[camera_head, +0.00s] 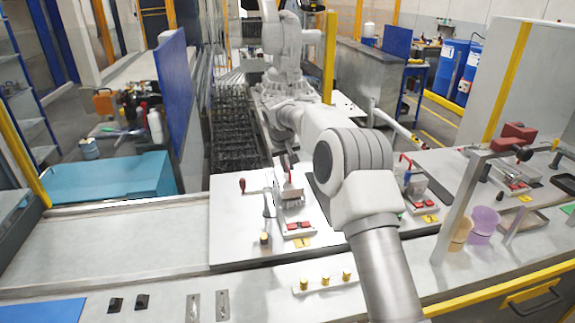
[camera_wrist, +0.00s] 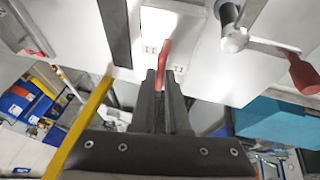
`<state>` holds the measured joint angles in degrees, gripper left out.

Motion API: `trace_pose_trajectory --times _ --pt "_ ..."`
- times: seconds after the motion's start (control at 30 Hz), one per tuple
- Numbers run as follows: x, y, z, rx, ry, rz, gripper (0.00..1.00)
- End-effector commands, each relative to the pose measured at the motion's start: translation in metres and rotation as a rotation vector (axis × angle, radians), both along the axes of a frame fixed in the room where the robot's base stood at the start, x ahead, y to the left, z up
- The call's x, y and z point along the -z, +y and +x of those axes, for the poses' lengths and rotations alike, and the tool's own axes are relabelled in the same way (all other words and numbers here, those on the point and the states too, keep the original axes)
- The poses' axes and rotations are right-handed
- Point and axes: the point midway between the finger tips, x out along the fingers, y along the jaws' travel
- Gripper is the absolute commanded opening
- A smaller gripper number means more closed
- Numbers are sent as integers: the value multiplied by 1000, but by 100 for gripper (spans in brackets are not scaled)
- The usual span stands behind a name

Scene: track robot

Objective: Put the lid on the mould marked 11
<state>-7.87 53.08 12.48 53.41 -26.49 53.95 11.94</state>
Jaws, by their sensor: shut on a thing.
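My gripper (camera_wrist: 164,80) is shut on a slim red handle (camera_wrist: 163,53) in the wrist view. A pale block with small dark marks (camera_wrist: 152,47) shows behind the handle; I cannot read the marks. In the head view my gripper (camera_head: 287,160) points down over a grey clamp fixture (camera_head: 291,197) with red blocks (camera_head: 298,226) and a yellow label (camera_head: 303,242). A second fixture (camera_head: 417,190) with a raised red lever and a yellow label (camera_head: 430,218) stands to the right. I cannot tell which mould bears 11, nor pick out a lid.
A crank with a red handle (camera_wrist: 304,74) is beside the gripper. A small post with a yellow top (camera_head: 265,239) and a tray of brass knobs (camera_head: 325,283) stand in front.

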Motion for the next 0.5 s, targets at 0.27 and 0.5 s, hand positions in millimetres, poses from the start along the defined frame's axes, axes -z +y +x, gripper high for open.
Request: trace_pose_trajectory --times 0.27,0.5 --pt "0 0 0 0 -2 -1 0" --pt "6 -1 0 1 -2 0 0"
